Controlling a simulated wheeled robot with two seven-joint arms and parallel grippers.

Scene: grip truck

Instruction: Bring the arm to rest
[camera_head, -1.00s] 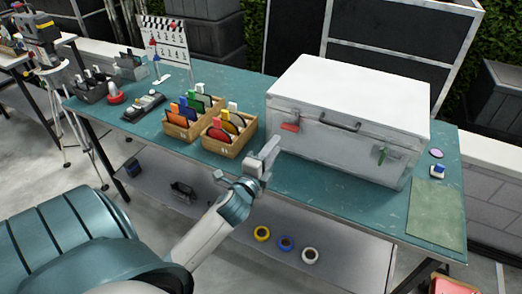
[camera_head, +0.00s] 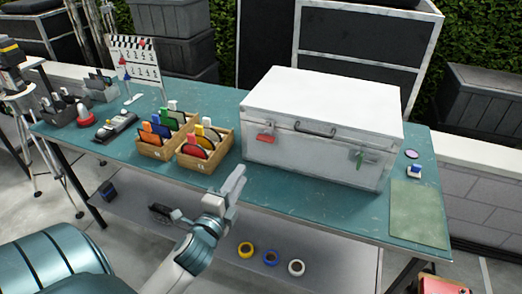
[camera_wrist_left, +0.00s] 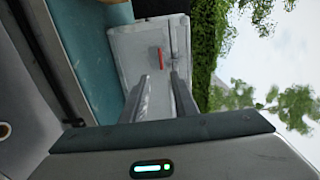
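My left gripper (camera_head: 228,188) is in front of the table's front edge, below and left of the white case. It is empty. In the left wrist view my gripper's two fingers (camera_wrist_left: 161,95) stand apart with a gap between them, and nothing is held. The white case (camera_head: 325,95), with a red tag and a green tag on its front, stands closed on the teal table (camera_head: 300,205). The case also shows ahead of the fingers in the left wrist view (camera_wrist_left: 128,50). My right gripper is in neither view.
Two wooden boxes (camera_head: 192,163) of coloured discs stand left of the case. A clapperboard (camera_head: 137,62) and a dark device (camera_head: 115,127) are farther left. A green mat (camera_head: 419,214) lies at the right. Rolls of tape (camera_head: 270,258) lie on the lower shelf (camera_head: 325,255).

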